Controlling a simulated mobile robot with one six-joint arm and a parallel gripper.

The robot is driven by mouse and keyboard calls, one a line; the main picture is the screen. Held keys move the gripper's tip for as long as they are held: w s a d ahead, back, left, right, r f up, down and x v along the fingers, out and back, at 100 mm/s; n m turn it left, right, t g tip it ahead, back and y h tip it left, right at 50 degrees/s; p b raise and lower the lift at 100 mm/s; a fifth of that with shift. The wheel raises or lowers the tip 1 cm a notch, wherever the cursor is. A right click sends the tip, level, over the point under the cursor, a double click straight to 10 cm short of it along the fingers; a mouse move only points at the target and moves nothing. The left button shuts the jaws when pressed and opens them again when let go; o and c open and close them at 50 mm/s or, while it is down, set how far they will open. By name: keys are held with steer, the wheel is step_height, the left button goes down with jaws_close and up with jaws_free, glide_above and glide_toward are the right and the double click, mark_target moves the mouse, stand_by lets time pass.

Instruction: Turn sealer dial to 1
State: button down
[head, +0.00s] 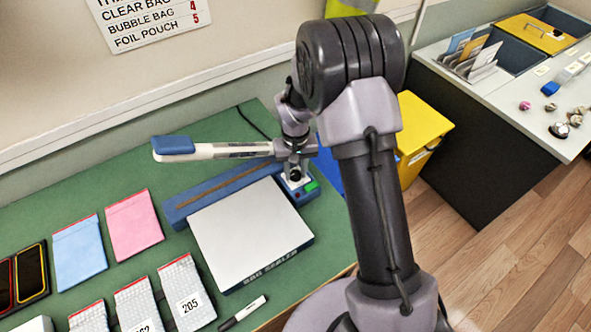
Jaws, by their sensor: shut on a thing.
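The heat sealer stands on the green bench, with a blue body (178,212) and a flat white plate (250,228) in front. Its white lever (225,151) with a blue handle end (173,145) is raised and points left. My gripper (295,172) points down at the right end of the sealer and is shut on the sealer dial there. The dial is mostly hidden by my gripper, and its setting cannot be read. A small green light or switch (312,186) shows just right of my gripper.
Blue (80,252) and pink (134,225) pouches, bubble bags (187,293), phones (31,272) and a marker (242,313) lie on the bench (110,190). A wall sign (150,18) lists bag types with numbers. A yellow bin (423,140) stands behind my arm.

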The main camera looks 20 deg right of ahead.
mark_target(295, 174)
steer(key=c, duration=1.1)
jaws_free()
steer(key=shift+o, duration=0.2)
steer(key=shift+r, duration=0.1)
step_height(295, 174, up, 17)
steer(key=p, duration=0.4)
steer(key=shift+r, duration=0.15)
